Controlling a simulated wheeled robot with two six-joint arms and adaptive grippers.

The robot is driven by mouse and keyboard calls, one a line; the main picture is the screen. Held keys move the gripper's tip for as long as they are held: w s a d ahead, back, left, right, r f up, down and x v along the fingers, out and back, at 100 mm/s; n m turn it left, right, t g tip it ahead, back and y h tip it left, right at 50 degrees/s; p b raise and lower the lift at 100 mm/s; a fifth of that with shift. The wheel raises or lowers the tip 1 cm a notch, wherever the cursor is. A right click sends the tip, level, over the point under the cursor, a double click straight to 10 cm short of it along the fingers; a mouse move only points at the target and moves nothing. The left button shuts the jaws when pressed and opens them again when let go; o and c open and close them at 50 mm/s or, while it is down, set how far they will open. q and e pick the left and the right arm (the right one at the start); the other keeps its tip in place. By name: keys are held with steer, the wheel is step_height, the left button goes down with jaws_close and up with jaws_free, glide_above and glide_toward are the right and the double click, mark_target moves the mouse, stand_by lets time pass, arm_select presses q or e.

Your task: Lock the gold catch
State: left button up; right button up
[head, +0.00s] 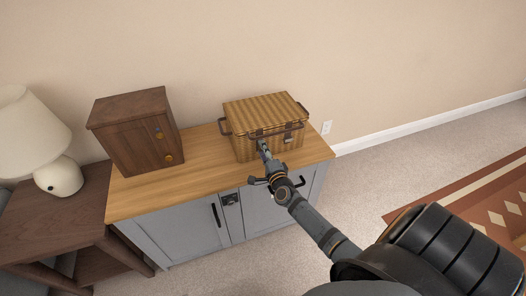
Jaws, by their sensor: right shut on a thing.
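A wicker basket (266,111) with a closed lid and brown handles stands on the sideboard. Its front has a catch on the left (258,132) and another small metal fitting on the right (288,138). My right gripper (262,145) is at the basket's front and is shut on the left catch, whose lower part it hides. The catch's colour and exact position are too small to tell. My left gripper is not in view.
The sideboard (205,160) has a clear wooden top between the basket and a small brown cabinet (135,140) with gold fittings. A white lamp (58,177) stands on a side table at left.

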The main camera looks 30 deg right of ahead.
steer(key=o, duration=1.2)
steer(key=shift+c, duration=0.2)
steer(key=shift+s, duration=0.1)
steer(key=shift+s+f, duration=0.1)
steer(key=shift+s, duration=0.25)
steer(key=v, duration=1.1)
steer(key=shift+s+a, duration=0.1)
steer(key=shift+a, duration=0.05)
